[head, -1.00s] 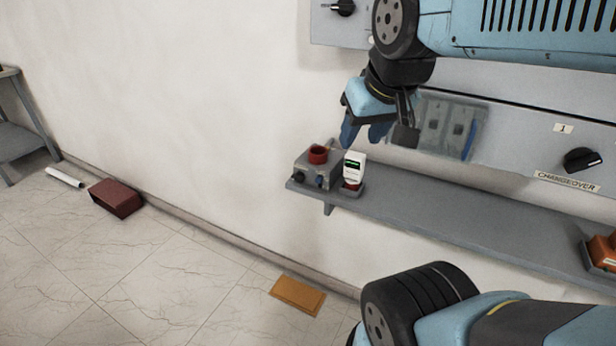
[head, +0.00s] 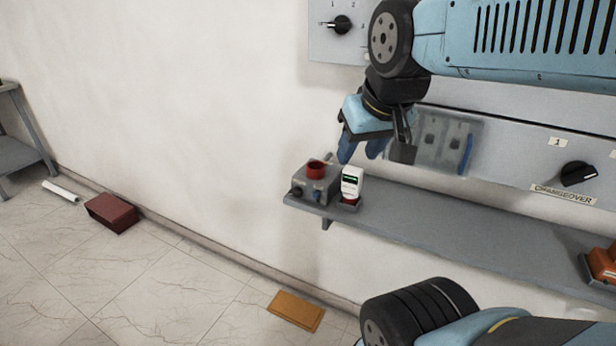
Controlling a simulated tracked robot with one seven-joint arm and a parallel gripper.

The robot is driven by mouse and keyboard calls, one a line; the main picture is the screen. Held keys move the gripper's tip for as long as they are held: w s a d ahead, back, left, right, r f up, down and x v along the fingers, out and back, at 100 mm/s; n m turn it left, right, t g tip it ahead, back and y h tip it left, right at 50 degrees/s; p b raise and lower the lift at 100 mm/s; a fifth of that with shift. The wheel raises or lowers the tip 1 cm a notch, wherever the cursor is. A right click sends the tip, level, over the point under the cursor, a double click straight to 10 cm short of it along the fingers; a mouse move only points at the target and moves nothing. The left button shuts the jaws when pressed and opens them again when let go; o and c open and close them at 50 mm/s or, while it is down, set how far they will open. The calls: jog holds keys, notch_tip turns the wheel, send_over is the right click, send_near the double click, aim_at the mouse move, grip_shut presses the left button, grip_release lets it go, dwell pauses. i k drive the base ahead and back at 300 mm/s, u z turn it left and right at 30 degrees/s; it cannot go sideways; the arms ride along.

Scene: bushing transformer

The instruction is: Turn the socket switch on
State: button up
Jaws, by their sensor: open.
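A grey panel with two dark sockets or switches (head: 447,141) is on the wall unit, right of my gripper. It looks like the socket switch, but its on or off position is too small to tell. My gripper (head: 361,150) hangs with blue fingers pointing down, open and apparently empty, in front of the wall above the shelf. It is left of the panel and apart from it in the picture. A dark grey block (head: 402,151) shows between gripper and panel; I cannot tell whether it belongs to the gripper.
A changeover knob (head: 578,174) is at right, another knob (head: 342,25) above. A red box (head: 111,213) lies on the floor.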

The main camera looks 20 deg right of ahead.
aim_at(296, 191)
jog(key=u, duration=0.35)
jog(key=k, duration=0.85)
jog(key=z, duration=0.6)
jog(key=i, duration=0.5)
